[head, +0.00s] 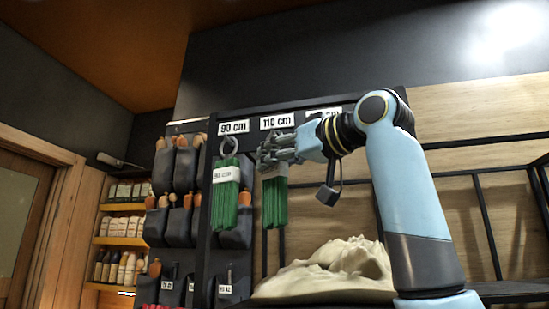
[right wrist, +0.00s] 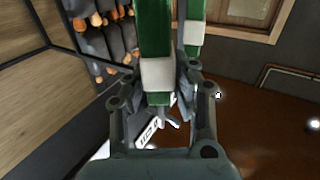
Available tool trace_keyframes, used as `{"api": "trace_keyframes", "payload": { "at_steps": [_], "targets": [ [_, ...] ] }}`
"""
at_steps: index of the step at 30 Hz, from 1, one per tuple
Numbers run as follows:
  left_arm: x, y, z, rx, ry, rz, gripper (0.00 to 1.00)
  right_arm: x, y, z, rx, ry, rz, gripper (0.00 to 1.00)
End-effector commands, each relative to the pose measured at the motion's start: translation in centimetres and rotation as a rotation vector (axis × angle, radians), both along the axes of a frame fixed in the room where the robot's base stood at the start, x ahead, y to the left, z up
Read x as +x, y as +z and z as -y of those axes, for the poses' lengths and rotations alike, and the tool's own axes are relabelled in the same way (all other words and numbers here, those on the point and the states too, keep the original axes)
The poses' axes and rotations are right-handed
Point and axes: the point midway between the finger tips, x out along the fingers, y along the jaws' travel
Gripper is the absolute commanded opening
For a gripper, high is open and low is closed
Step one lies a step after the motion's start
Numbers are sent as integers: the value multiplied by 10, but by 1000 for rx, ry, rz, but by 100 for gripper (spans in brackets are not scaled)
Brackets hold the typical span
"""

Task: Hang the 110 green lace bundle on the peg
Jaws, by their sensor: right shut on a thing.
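The green lace bundle (head: 274,203) hangs below my right gripper (head: 276,150) in the head view, under the "110 cm" label (head: 277,121). My right gripper is shut on the bundle's upper end. In the right wrist view the green bundle (right wrist: 154,30) with its pale band (right wrist: 156,73) sits between the fingers (right wrist: 160,90). The peg under the "110 cm" label is hidden behind the gripper, so I cannot tell whether the bundle touches it. My left gripper is not in view.
Another green bundle (head: 225,206) with a white tag and a ring hangs under the "90 cm" label (head: 234,128), close to the left. Dark pouches (head: 181,168) with brushes hang further left. A crumpled beige cloth (head: 330,270) lies below right.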

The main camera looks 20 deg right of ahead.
Motion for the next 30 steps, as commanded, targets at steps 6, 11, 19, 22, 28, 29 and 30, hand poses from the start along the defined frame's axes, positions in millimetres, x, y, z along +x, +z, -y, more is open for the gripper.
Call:
{"api": "trace_keyframes", "payload": {
  "at_steps": [6, 11, 19, 22, 28, 29, 30],
  "targets": [
    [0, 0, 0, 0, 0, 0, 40, 0, 0, 0, 0, 0, 0, 0],
    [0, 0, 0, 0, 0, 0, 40, 0, 0, 0, 0, 0, 0, 29],
    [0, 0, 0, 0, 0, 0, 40, 0, 0, 0, 0, 0, 0, 51],
    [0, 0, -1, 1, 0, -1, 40, 0, 0, 0, 0, 0, -1, 51],
    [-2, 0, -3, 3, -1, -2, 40, -10, 0, 6, -2, -3, 2, 51],
    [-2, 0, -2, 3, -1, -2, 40, -13, 0, 8, -2, -4, 2, 51],
    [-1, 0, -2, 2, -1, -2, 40, -20, 0, 11, -4, -4, 4, 51]
  ]
}}
